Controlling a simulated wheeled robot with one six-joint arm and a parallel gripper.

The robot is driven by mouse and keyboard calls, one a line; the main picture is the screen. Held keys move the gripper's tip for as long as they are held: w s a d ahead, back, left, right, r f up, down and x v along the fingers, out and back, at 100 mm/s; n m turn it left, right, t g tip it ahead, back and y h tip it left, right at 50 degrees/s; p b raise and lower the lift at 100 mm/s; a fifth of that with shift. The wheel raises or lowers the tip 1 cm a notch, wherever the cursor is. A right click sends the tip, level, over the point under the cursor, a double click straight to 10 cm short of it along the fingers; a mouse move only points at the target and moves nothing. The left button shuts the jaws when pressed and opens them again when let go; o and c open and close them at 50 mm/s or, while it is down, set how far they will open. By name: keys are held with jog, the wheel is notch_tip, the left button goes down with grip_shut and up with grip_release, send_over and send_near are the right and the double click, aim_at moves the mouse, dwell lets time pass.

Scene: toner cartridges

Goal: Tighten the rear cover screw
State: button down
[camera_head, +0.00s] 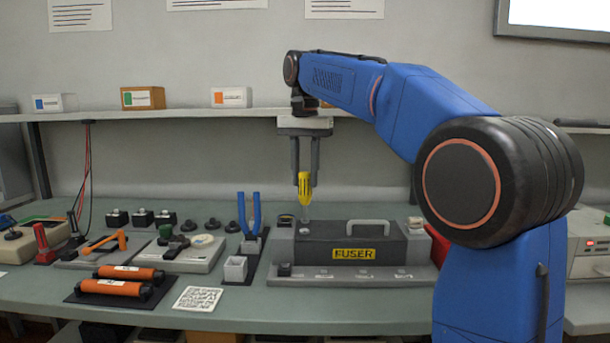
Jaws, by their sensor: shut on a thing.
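My gripper (305,176) points straight down and is shut on the yellow handle of a screwdriver (305,188). The screwdriver stands upright over the left end of the dark fuser unit (345,252), which has a yellow FUSER label and a grey carrying handle. The shaft reaches down to about the unit's top, near its left end. The rear cover screw cannot be made out. I cannot tell whether the tip touches a screw.
Orange rollers (124,280) lie on a dark tray at front left. A printed white card (198,299) lies near the bench's front edge. A shelf (190,115) with boxes runs behind.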

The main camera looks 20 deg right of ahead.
jog(key=shift+f+m, duration=0.1)
jog(key=shift+m, duration=0.7)
jog(key=shift+m, duration=1.2)
jog(key=m, duration=0.4)
jog(key=shift+m, duration=0.3)
jog(key=shift+r, duration=0.5)
